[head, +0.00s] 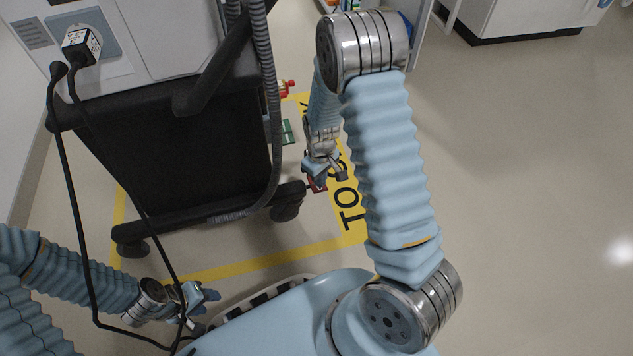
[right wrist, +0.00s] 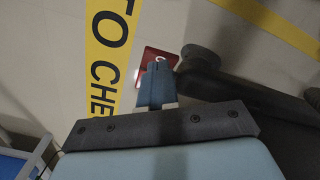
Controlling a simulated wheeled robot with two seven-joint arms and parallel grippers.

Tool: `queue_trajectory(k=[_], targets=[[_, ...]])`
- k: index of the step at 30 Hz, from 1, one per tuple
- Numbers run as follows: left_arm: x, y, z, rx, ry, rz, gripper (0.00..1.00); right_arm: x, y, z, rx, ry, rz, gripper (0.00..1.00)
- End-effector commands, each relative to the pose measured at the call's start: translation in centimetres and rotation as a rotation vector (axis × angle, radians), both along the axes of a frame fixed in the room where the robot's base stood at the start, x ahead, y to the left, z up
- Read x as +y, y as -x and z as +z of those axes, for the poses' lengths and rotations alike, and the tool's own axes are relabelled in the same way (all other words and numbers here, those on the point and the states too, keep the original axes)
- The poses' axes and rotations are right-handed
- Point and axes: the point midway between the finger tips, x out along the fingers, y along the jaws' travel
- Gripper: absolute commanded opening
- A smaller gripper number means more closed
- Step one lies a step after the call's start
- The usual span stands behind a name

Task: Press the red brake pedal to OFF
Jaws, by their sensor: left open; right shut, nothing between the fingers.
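The red brake pedal (head: 316,186) is low beside the front right caster of the ventilator cart (head: 190,150), partly hidden by my right gripper (head: 318,177). In the right wrist view the pedal (right wrist: 150,58) is a red plate with a white ring mark. My shut right gripper (right wrist: 160,66) has its blue fingertips over the pedal and covers part of it. I cannot tell whether they touch it. My left gripper (head: 205,294) is open and empty at the lower left, away from the pedal.
A green plate (head: 288,131) and a small red part (head: 287,88) show along the cart's right side. A black cable (head: 88,240) hangs near my left arm. Yellow floor tape (head: 250,254) surrounds the cart. The floor at right (head: 530,180) is clear.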

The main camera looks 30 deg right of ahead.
Motion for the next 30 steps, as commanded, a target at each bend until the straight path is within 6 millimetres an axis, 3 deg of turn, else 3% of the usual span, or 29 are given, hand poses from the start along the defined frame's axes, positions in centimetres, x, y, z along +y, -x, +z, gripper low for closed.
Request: queue_trajectory(k=[14,30], targets=[[0.0,0.0,-0.1,0.000,0.000,0.000,0.43,0.0,0.0,-0.1,0.000,0.000,0.000,0.00],[0.0,0.0,-1.3,0.000,0.000,0.000,0.43,0.0,0.0,-1.6,0.000,0.000,0.000,0.00]])
